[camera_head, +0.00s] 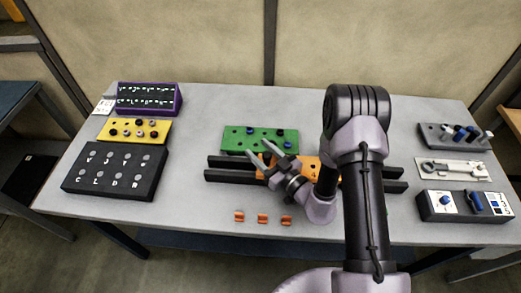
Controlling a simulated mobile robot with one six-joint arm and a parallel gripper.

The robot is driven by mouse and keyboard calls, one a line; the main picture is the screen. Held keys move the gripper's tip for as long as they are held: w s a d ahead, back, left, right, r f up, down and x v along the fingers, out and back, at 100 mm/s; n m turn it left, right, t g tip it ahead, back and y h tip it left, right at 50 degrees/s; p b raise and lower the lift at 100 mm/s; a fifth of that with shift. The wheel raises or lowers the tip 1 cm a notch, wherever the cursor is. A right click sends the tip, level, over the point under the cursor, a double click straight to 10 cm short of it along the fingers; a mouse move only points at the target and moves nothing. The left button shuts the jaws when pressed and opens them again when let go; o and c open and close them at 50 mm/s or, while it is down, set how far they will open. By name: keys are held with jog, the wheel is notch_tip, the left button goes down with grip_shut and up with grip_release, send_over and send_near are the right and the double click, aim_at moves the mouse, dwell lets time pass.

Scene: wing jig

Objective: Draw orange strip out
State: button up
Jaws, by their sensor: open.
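The orange strip (310,162) lies between two dark rails of the jig (222,174) at the middle of the table, just in front of the green board. My arm hides its right part. My gripper (262,155) is open above the left end of the strip, with its fingers pointing up and left in the picture. I cannot tell whether a finger touches the strip. Nothing shows between the fingers.
A green board (236,141) with dark and blue pegs lies behind the jig. Small orange pieces (262,219) lie near the front edge. Black (115,172), yellow (133,130) and purple-edged (148,98) panels stand left. Grey (440,135), white (452,170) and black-and-white (465,206) fixtures stand right.

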grip_shut()
dwell(1.4)
